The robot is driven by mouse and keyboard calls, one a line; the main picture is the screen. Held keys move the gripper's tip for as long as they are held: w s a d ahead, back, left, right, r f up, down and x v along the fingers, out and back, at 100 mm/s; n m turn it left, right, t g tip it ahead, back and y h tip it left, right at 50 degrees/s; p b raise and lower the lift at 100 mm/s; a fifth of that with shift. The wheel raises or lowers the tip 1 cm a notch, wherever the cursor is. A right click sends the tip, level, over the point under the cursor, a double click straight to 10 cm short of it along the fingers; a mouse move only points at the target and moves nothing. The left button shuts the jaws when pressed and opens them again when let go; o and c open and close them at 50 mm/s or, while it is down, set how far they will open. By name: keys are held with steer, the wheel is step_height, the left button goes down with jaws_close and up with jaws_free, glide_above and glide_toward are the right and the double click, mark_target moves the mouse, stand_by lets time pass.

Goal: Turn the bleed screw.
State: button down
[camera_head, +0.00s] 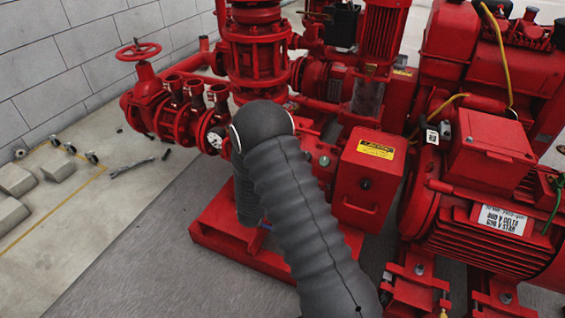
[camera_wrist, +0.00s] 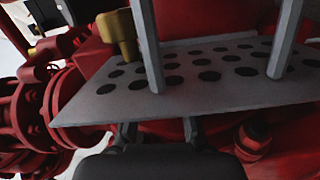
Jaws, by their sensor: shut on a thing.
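My gripper (camera_wrist: 158,132) shows at the bottom of the wrist view. Its dark palm and the lower parts of two grey fingers are visible. The fingers run up behind the front edge of a grey perforated plate (camera_wrist: 100,104), which hides their tips. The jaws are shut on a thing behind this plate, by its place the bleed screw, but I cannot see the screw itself. A brass fitting (camera_wrist: 119,30) stands above the plate at upper left, apart from the fingers. In the head view my own arm hides the gripper.
Two grey posts (camera_wrist: 145,45) rise from the plate. Red flanged pipes (camera_wrist: 62,105) lie close on the left, and a red fitting (camera_wrist: 253,138) is close on the right. In the head view a red control box (camera_head: 368,180) stands beside my arm. Open floor (camera_head: 130,230) lies left.

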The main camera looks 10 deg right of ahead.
steer(key=n+p, duration=0.2)
steer(key=n, duration=0.4)
steer(key=shift+p, duration=0.35)
steer(key=shift+n, duration=0.3)
steer(key=c, duration=1.3)
jaws_free()
steer(key=shift+c, duration=0.2)
steer(key=v, duration=1.2)
